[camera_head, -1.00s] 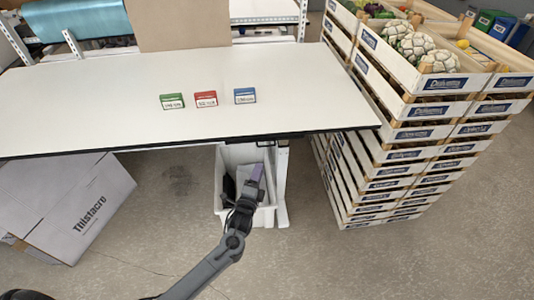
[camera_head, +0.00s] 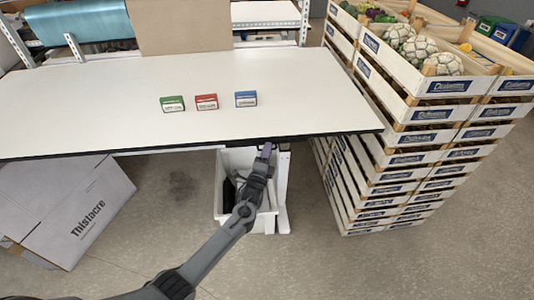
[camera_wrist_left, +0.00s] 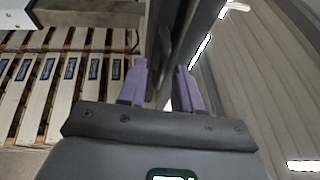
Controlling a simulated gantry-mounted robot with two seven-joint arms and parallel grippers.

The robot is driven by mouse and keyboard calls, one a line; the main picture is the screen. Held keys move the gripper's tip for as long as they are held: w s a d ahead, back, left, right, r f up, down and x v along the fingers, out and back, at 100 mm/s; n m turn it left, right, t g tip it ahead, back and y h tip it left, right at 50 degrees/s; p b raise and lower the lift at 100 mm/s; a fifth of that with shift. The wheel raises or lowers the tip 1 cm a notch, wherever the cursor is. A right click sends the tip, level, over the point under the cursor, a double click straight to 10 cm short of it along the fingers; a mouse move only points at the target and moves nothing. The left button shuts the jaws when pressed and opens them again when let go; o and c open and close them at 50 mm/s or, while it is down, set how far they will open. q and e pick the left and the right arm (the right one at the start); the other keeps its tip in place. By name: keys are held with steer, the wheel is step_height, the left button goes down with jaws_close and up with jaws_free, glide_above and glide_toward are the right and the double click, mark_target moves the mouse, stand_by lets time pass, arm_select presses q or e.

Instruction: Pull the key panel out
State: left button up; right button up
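My left gripper (camera_head: 266,150) is at the front edge of the white table, right of its middle, with its purple fingertips just under the edge. In the left wrist view, the gripper (camera_wrist_left: 160,68) has its two fingers apart, on either side of a long dark bar-like part (camera_wrist_left: 172,45). I cannot tell whether the fingers touch it. A small dark strip (camera_head: 287,140) shows under the table edge beside the gripper; it may be the key panel, which is mostly hidden by the table and gripper. My right gripper is not in view.
The white table (camera_head: 100,90) carries green (camera_head: 172,103), red (camera_head: 206,101) and blue (camera_head: 246,99) boxes. A white bin (camera_head: 232,162) stands below behind my arm. Stacked crates (camera_head: 420,115) stand close on the right; a cardboard box (camera_head: 75,215) is lower left.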

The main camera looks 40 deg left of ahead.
arm_select(q)
jaws_close()
stand_by(1.4)
